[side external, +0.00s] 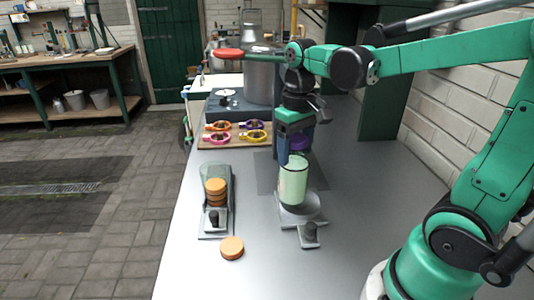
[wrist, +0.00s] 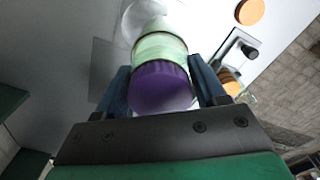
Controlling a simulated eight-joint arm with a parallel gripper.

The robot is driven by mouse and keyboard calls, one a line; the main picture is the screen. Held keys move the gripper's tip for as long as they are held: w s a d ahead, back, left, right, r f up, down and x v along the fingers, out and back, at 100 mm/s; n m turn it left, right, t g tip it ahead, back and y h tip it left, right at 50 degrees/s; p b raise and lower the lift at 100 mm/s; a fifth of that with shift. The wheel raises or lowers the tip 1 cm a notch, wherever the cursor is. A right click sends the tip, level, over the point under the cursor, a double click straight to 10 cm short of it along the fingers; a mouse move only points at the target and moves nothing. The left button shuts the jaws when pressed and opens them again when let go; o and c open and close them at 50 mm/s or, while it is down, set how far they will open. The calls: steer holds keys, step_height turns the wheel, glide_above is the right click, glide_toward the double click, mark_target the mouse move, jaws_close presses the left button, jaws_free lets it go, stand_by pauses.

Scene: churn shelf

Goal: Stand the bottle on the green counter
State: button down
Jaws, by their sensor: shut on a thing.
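The bottle (side external: 293,182) is pale green with a purple cap and hangs upright below my gripper (side external: 297,145). My gripper is shut around its cap end. In the wrist view the purple cap (wrist: 160,88) sits between the two dark blue fingers of my gripper (wrist: 160,85), with the pale green body (wrist: 160,45) beyond. The bottle's base overlaps a round grey dish (side external: 312,207) in the side view; I cannot tell whether they touch. The worktop (side external: 350,250) looks grey, and I cannot make out a green counter top.
A rack with stacked orange discs (side external: 215,190) stands left of the bottle, with a loose orange disc (side external: 232,247) in front. Coloured rings lie on a wooden board (side external: 210,143) behind. A large metal churn (side external: 260,80) stands farther back. The front right worktop is clear.

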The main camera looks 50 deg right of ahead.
steer(key=w+a+r+n, duration=0.2)
steer(key=a+n, duration=0.4)
steer(key=a, duration=1.3)
steer(key=s+a+f+n, duration=0.3)
steer(key=s+a+n, duration=0.2)
steer(key=s+a, duration=0.4)
steer(key=shift+a+f+n, duration=0.2)
steer(key=shift+a+n, duration=0.1)
steer(key=shift+a, duration=2.6)
steer(key=shift+f, duration=0.1)
steer(key=shift+f, duration=0.6)
